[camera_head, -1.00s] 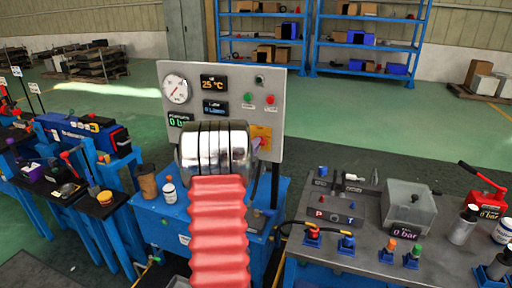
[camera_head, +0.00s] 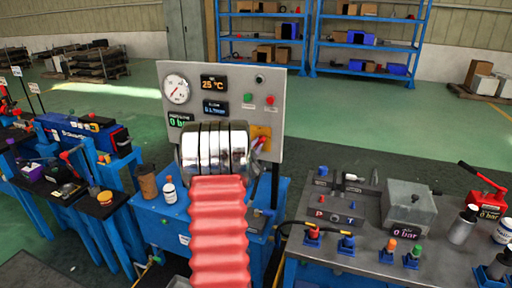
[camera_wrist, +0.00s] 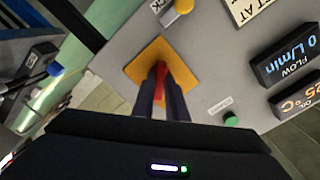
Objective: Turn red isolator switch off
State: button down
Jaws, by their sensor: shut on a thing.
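The red isolator switch (camera_wrist: 161,70) sits on a yellow square plate (camera_wrist: 137,68) on the grey panel. In the wrist view, the two dark fingers of my gripper (camera_wrist: 161,88) are on either side of its red handle, shut on it. In the head view, part of the red handle (camera_head: 262,142) shows at the yellow plate (camera_head: 257,131), just right of my silver wrist. My arm hides much of the switch and most of the gripper there.
The grey panel (camera_head: 233,84) carries a round gauge (camera_head: 176,88), lit displays, a green button (camera_head: 248,99) and a red button (camera_head: 270,100). It stands on a blue bench. A workbench with a grey box (camera_head: 408,203) stands right. Green floor lies open behind.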

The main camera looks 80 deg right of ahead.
jog(key=n, duration=0.5)
jog(key=shift+f+n, duration=0.15)
jog(key=shift+n, duration=2.25)
jog(key=c, duration=1.8)
grip_release()
jog(key=shift+o, duration=0.2)
jog(key=w+a, duration=0.1)
jog(key=a, duration=1.2)
jog(key=shift+w+a, duration=0.2)
jog(key=shift+a, duration=0.15)
